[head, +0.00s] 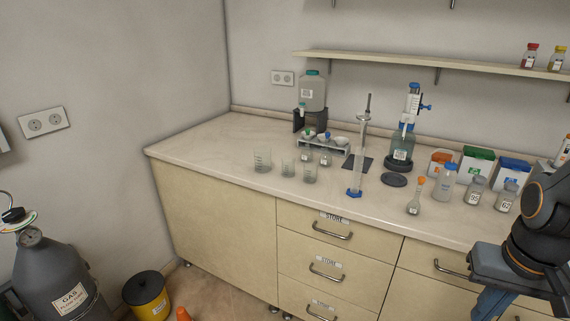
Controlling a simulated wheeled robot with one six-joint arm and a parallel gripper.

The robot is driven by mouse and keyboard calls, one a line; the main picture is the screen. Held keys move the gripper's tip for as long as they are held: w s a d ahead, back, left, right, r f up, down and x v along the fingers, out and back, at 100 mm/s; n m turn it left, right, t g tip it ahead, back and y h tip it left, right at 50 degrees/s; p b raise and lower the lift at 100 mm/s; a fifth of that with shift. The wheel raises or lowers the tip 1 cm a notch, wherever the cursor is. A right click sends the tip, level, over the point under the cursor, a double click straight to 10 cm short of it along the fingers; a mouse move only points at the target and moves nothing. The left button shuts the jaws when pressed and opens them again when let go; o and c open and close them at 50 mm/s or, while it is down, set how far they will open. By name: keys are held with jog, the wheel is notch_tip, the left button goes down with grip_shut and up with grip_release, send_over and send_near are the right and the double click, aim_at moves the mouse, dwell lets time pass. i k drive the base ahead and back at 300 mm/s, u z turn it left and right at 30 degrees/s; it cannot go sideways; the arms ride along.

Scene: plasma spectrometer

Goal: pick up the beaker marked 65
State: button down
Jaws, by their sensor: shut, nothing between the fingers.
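Two labelled glass vessels stand on the right of the counter. The left one (475,191) has a label that seems to read 65, though it is small, and the right one (507,196) seems to read 62. Three clear glass beakers stand at the left: a larger one (262,160) and two smaller ones (288,168) (310,173), with no readable number. My gripper (488,304) is at the lower right, in front of the drawers and below the counter top. It is shut and empty, and the bottom edge partly cuts it off.
A graduated cylinder (357,172), an orange-capped flask (415,196) and a blue-capped bottle (444,182) stand near the labelled vessels. Boxes (475,165) stand behind them. A shelf (400,62) runs above. The counter's left end (205,145) is clear. A gas cylinder (65,275) stands at lower left.

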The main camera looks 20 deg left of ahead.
aim_at(288, 167)
jog(key=u, duration=1.1)
jog(key=k, duration=0.45)
jog(key=u, duration=0.75)
jog(key=i, duration=1.65)
jog(key=z, duration=1.05)
jog(key=i, duration=0.65)
jog(key=z, duration=0.6)
